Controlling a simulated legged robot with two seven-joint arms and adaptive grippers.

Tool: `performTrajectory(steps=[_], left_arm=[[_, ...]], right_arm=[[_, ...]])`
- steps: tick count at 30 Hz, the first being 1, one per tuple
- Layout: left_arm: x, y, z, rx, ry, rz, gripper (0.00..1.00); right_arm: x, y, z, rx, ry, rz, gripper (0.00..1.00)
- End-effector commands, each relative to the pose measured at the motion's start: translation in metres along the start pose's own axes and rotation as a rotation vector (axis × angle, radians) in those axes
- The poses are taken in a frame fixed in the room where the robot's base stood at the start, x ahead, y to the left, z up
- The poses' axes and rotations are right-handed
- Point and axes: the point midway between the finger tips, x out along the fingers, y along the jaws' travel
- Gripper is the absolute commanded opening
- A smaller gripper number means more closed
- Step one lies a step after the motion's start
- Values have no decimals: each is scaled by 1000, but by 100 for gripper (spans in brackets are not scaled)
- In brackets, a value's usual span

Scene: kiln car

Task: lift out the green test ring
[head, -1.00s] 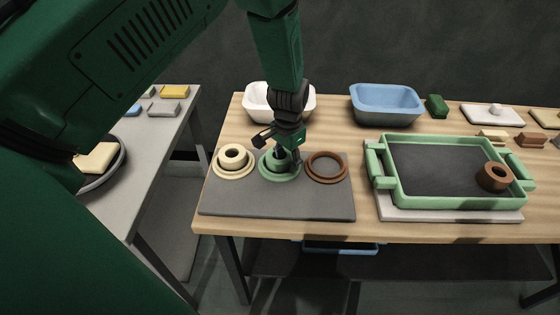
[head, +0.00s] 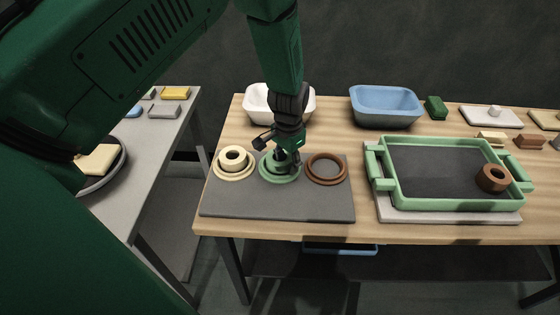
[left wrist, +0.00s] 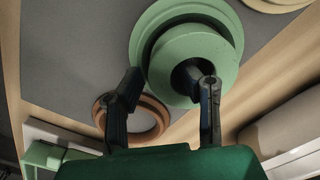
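The green test ring (head: 269,160) stands in a round green dish (head: 279,180) on a grey mat, in the middle of a row of three. It also shows in the left wrist view (left wrist: 165,62), with the dish rim (left wrist: 150,24) around it. My left gripper (head: 284,160) is right over it, pointing down. In the left wrist view its fingers (left wrist: 164,74) are apart: one reaches over the ring's hole, the other is outside its wall, with a small gap showing. The gripper hides part of the ring in the head view. My right gripper is not in view.
A cream ring in its dish (head: 233,172) is close on the left, an empty brown dish (head: 327,180) close on the right. The grey mat (head: 275,204) is clear in front. A green tray (head: 395,194) holds a brown ring (head: 492,177). White (head: 258,100) and blue (head: 386,109) tubs stand behind.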

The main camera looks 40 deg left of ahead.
Motion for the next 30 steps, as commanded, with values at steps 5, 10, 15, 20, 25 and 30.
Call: performTrajectory(steps=[5,10,15,20,25,30], left_arm=[[0,0,0,-1,0,0,32],[0,0,0,-1,0,0,0],[0,0,0,-1,0,0,0],[-3,0,0,-1,0,0,0],[-7,0,0,-2,1,0,0],[-10,0,0,-2,1,0,0]], right_arm=[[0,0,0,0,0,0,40],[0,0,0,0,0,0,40],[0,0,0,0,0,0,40],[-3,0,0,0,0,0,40],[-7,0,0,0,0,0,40],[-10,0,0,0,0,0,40]])
